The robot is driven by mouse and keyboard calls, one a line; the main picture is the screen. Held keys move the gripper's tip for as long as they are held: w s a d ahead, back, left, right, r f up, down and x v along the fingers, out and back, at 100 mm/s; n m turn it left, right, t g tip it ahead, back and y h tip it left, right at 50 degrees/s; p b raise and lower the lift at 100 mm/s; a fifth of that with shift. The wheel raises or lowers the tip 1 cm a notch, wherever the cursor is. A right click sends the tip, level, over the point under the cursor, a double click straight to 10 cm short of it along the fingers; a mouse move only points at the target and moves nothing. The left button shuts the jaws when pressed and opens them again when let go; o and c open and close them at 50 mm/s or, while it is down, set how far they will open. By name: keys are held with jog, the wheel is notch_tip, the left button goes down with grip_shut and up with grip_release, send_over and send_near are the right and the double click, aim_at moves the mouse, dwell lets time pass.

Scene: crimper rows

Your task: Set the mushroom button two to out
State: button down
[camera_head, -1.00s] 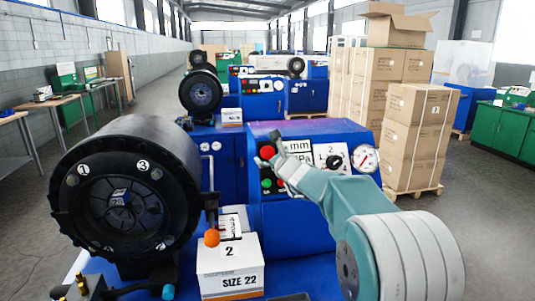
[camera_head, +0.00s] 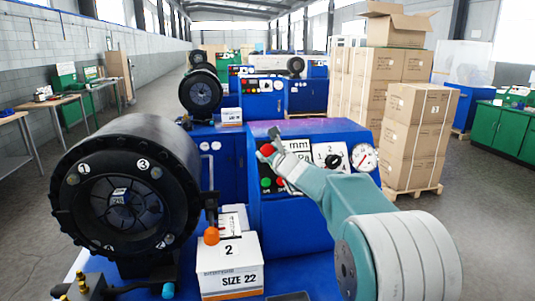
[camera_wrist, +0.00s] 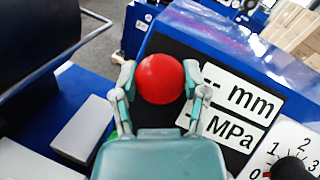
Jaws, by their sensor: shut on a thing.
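The red mushroom button (camera_wrist: 160,79) is on the blue machine's control panel. In the wrist view it sits between the two fingers of my gripper (camera_wrist: 161,88), which touch it on both sides. In the head view the red button (camera_head: 267,150) shows at the panel's upper left, with my gripper (camera_head: 276,146) at it. My gripper is shut on the button. How far the button stands out from the panel cannot be told.
The panel also has mm and MPa displays (camera_wrist: 243,100), a black knob (camera_head: 333,160) and a dial gauge (camera_head: 363,157). A green and a red button sit below.

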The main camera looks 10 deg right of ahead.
jog(key=shift+c, duration=0.5)
grip_release()
jog(key=shift+a+r, duration=0.1)
jog(key=shift+a, duration=0.05)
jog(key=shift+s, duration=0.1)
jog(key=v, duration=1.2)
